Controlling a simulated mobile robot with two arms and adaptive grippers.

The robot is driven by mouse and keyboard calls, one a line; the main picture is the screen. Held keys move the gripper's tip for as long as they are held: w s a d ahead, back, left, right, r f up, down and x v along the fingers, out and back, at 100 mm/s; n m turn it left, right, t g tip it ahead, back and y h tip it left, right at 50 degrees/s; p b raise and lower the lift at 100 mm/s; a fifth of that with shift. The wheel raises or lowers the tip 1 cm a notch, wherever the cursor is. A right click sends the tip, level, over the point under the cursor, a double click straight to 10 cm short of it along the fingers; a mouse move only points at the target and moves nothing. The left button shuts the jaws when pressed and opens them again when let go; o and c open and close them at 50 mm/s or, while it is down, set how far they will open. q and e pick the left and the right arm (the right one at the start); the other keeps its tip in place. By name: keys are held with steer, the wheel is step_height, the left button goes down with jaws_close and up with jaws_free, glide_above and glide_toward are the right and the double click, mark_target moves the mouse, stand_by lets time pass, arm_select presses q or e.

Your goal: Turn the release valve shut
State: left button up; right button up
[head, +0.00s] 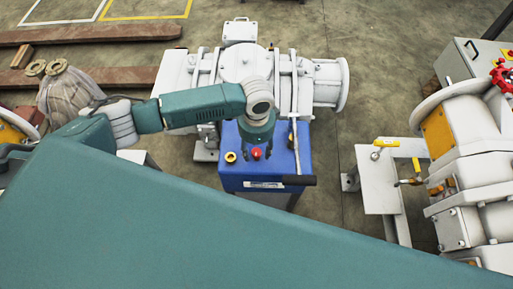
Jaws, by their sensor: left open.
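A small red knob (257,153), which may be the release valve, sits on top of the blue box (229,177) under the white pump. My left gripper (257,156) is open and points down at the red knob, with a finger to each side of it. I cannot tell whether the fingers touch it. A brass ring-shaped fitting (231,157) is on the box just to the left. A lever with a black handle (300,180) is at the box's right. My right gripper is not in view.
The white pump (243,65) stands right behind the gripper. A wrapped sack (70,98) and rusty beams (85,77) lie at the left.

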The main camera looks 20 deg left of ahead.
arm_select(q)
steer(key=c, duration=1.2)
steer(key=shift+o, duration=0.2)
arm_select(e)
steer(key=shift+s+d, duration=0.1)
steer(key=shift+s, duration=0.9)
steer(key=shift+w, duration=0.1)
